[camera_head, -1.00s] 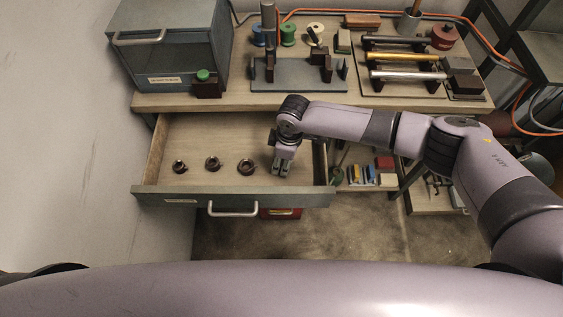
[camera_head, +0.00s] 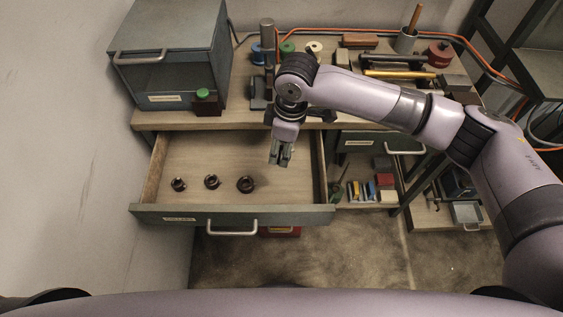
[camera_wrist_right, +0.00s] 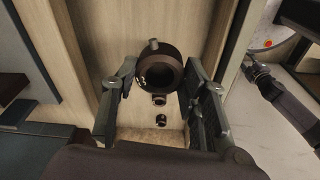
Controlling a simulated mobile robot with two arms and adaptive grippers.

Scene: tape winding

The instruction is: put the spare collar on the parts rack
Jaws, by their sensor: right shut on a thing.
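My right gripper (camera_head: 280,160) is over the right part of the open drawer. In the right wrist view its fingers (camera_wrist_right: 158,82) are shut on a dark round collar (camera_wrist_right: 160,68) with a small screw stub. This collar cannot be made out clearly in the head view. Three more dark collars lie in a row on the drawer floor: a left one (camera_head: 178,184), a middle one (camera_head: 211,181) and a right one (camera_head: 246,184). I cannot tell for sure which thing is the parts rack. My left gripper is out of view.
The drawer's front (camera_head: 170,215) sticks out below the workbench (camera_head: 150,119). A grey cabinet (camera_head: 165,40) stands at the back left, with a green-topped block (camera_head: 205,100) beside it. My right arm covers much of the bench top. A shelf with coloured boxes (camera_head: 383,180) is below right.

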